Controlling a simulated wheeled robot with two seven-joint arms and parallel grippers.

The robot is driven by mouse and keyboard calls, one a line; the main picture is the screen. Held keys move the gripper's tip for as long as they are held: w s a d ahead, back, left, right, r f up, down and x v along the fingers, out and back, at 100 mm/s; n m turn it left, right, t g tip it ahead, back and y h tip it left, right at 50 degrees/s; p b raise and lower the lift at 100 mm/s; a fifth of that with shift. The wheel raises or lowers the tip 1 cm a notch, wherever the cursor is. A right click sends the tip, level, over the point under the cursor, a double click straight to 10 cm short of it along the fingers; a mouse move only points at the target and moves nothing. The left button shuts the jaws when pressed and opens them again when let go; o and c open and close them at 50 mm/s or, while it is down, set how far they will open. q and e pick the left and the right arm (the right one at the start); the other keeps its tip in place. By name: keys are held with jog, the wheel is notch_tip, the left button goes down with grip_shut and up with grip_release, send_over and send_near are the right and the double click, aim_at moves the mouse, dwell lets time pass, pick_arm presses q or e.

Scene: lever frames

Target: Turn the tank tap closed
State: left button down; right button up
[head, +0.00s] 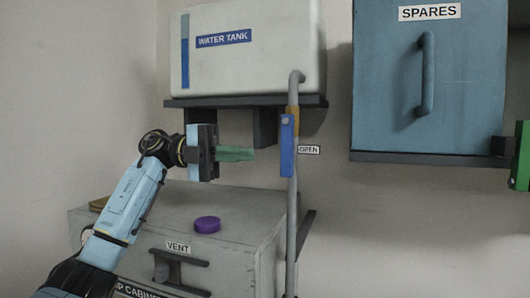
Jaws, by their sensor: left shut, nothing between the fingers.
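The tank tap is a blue lever (287,147) on a brass-coloured valve body (293,115), set in the grey pipe (291,215) under the white water tank (255,70). The lever points straight down, in line with the pipe. An OPEN label (309,150) is on the wall just right of it. My left gripper (250,154), with green fingers, is shut and empty. It points right, to the left of the lever, with a visible gap between fingertips and lever. My right gripper is not clearly seen.
Below stands a grey pump cabinet (135,222) with a purple round object (207,225) on top and a VENT handle (180,259) on its front. A blue SPARES cabinet (385,85) hangs at right. A green part (522,155) shows at the right edge.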

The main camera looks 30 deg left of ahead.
aim_at(282, 156)
pick_arm(q)
jog(key=p+x, duration=0.1)
jog(key=x, duration=0.4)
jog(key=shift+d, duration=0.15)
pick_arm(e)
jog(key=shift+s+r, duration=0.65)
pick_arm(q)
jog(key=shift+d, duration=0.1)
pick_arm(e)
jog(key=shift+w, duration=0.1)
